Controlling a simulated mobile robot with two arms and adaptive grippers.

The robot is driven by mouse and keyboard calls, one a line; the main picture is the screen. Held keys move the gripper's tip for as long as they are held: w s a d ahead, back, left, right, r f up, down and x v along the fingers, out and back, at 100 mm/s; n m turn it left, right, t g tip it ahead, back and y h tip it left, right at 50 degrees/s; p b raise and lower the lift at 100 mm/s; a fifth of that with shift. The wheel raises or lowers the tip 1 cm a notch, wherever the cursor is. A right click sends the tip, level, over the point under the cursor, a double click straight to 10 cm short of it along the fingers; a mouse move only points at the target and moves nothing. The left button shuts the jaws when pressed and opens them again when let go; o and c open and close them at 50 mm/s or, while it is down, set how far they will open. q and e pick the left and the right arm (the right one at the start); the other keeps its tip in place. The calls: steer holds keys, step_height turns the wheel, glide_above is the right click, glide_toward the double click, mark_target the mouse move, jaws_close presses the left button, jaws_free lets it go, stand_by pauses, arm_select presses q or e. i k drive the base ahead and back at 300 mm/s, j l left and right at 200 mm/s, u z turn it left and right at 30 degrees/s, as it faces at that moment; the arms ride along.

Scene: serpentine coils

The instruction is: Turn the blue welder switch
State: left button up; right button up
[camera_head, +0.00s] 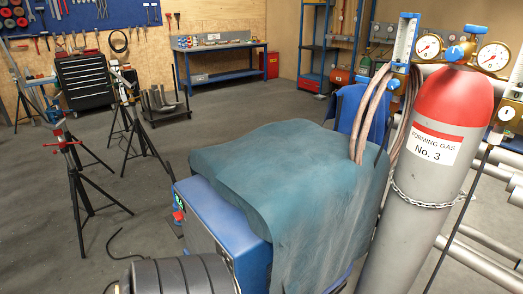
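A blue welder (218,232) stands at the bottom centre, partly covered by a dark teal cloth (270,155). On its left front edge a small green and red control area (178,208) shows. It is seen at a steep angle, and I cannot make out the blue switch there. The lower part of the welder is cut off by the picture's bottom edge.
A grey gas cylinder (410,215) with a red top, gauges and a chain stands close to the welder's right. Black tripod stands (78,185) stand on the left. A blue workbench (225,65) is at the back.

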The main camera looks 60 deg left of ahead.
mark_target(178, 216)
steer(key=k+u, duration=0.15)
steer(key=u, duration=1.8)
